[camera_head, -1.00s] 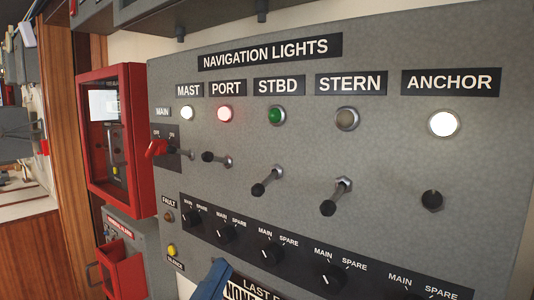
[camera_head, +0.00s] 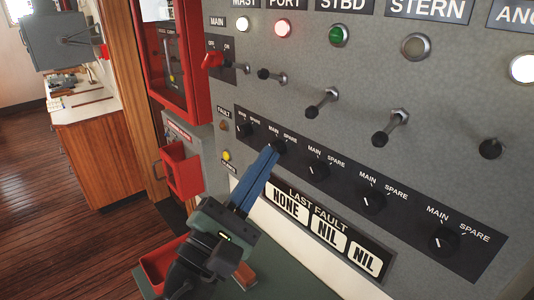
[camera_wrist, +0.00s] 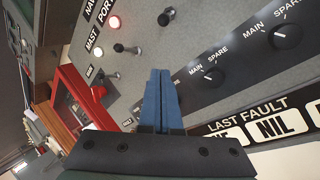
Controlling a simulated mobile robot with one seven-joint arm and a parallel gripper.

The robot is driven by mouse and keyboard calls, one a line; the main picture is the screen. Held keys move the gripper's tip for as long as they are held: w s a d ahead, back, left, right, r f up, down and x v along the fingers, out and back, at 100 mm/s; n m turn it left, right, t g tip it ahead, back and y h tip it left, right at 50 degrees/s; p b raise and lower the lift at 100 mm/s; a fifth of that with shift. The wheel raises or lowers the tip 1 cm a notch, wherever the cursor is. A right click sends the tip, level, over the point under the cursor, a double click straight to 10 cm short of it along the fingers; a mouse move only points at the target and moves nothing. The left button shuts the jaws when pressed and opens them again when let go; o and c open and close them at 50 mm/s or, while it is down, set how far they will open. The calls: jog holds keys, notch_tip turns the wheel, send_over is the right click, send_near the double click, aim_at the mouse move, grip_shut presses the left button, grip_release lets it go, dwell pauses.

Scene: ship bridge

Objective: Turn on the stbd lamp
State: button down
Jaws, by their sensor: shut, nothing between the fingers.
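The stbd lamp (camera_head: 339,35) is a dark green round lens under the STBD label (camera_head: 343,4) on the grey navigation lights panel. It looks unlit. Below it, the stbd toggle switch (camera_head: 322,103) has its lever pointing down and left. My gripper (camera_head: 270,152) has blue fingers, shut together and empty. In the head view its fingertips are in front of the black selector strip, below and left of the stbd toggle. The fingers also show in the wrist view (camera_wrist: 161,75), pointing at the panel. I cannot tell if they touch it.
The mast lamp (camera_head: 243,24) glows white and the port lamp (camera_head: 282,28) glows red. The port toggle (camera_head: 272,76) and stern toggle (camera_head: 390,127) flank the stbd toggle. A red main switch (camera_head: 213,60) and red cabinet (camera_head: 182,60) are at left. Selector knobs (camera_head: 317,168) line the strip below.

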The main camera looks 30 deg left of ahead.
aim_at(322, 103)
jog(key=p+x, duration=0.1)
jog(key=x, duration=0.3)
jog(key=p+x, duration=0.2)
jog(key=x, duration=0.2)
jog(key=shift+s+r, duration=0.15)
jog(key=shift+r, duration=0.05)
jog(key=s+d+p, duration=0.1)
jog(key=s+d+r+p, duration=0.1)
jog(key=shift+s+d+r, duration=0.15)
jog(key=shift+s+d, duration=0.15)
